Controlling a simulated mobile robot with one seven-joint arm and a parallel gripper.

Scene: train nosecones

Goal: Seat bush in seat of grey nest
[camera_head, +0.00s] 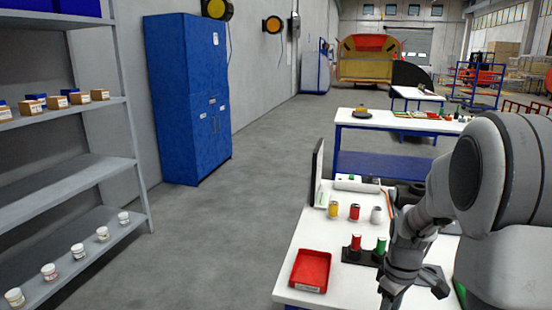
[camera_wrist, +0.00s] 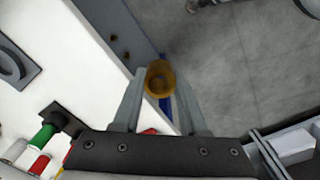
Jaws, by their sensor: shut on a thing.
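My gripper (camera_wrist: 160,95) is shut on the bush (camera_wrist: 160,74), a brass-brown ring with an open bore, held between the fingertips. In the wrist view the bush shows against the grey floor, beyond the white table edge. In the head view my gripper is at the right, over the white table; the bush is not distinguishable there. A grey plate with a dark round feature (camera_wrist: 12,66) lies on the white surface at the left of the wrist view; it may be the grey nest, but I cannot tell. The bush is apart from it.
A red tray (camera_head: 310,271) stands at the table's front left. A black stand (camera_head: 358,257) holds a red and a green cylinder. Yellow, red and white cans (camera_head: 354,211) stand behind. A grey strip with dark holes (camera_wrist: 120,30) runs along the white edge.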

